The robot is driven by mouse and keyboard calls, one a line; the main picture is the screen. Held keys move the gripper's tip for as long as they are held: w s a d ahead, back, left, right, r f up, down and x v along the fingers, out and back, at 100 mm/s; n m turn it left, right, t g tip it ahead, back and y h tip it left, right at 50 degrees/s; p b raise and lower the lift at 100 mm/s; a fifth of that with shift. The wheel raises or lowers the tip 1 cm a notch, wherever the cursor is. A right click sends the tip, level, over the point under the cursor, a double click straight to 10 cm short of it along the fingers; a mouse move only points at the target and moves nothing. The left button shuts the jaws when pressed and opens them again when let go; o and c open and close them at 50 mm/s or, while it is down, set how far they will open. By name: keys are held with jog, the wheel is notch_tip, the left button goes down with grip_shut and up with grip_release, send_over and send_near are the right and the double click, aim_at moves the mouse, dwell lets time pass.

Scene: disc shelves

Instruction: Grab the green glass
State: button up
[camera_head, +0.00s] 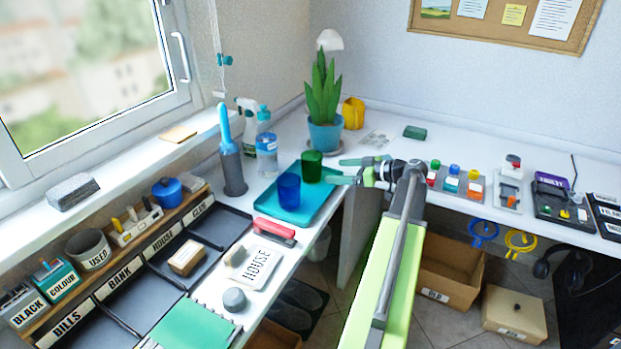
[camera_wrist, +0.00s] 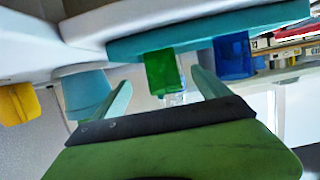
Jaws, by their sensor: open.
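The green glass (camera_head: 312,166) stands upright on the teal tray (camera_head: 268,205), behind and to the right of the blue glass (camera_head: 288,193). My gripper (camera_head: 336,171) is open and empty just right of the green glass, with its fingers pointing at it. In the wrist view, which looks upside down, the green glass (camera_wrist: 162,70) shows beyond and between the two spread fingertips. The blue glass (camera_wrist: 233,56) is to its right there, outside the fingers. I cannot tell exactly how far the fingertips are from the green glass.
A potted plant (camera_head: 324,105) stands behind the tray, with a yellow cup (camera_head: 353,113) beside it. Bottles and a grey holder (camera_head: 233,172) stand left of the tray. A red stapler (camera_head: 274,231) lies in front. The counter right of the plant is mostly clear.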

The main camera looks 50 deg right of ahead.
aim_at(312, 159)
jog(key=b+x, duration=0.2)
jog(key=x, duration=0.9)
jog(key=shift+b, duration=0.35)
jog(key=shift+s+r, duration=0.1)
jog(key=c, duration=1.7)
jog(key=shift+c, duration=0.2)
jog(key=shift+r, duration=0.1)
notch_tip(312, 159, up, 4)
jog(key=p, duration=0.4)
jog(key=shift+r+p, duration=0.2)
jog(key=shift+p, duration=0.15)
jog(key=s+d+r+p, duration=0.5)
jog(key=d+r+p, duration=0.1)
jog(key=d, duration=0.4)
jog(key=shift+s+r, duration=0.2)
jog(key=shift+s, duration=0.2)
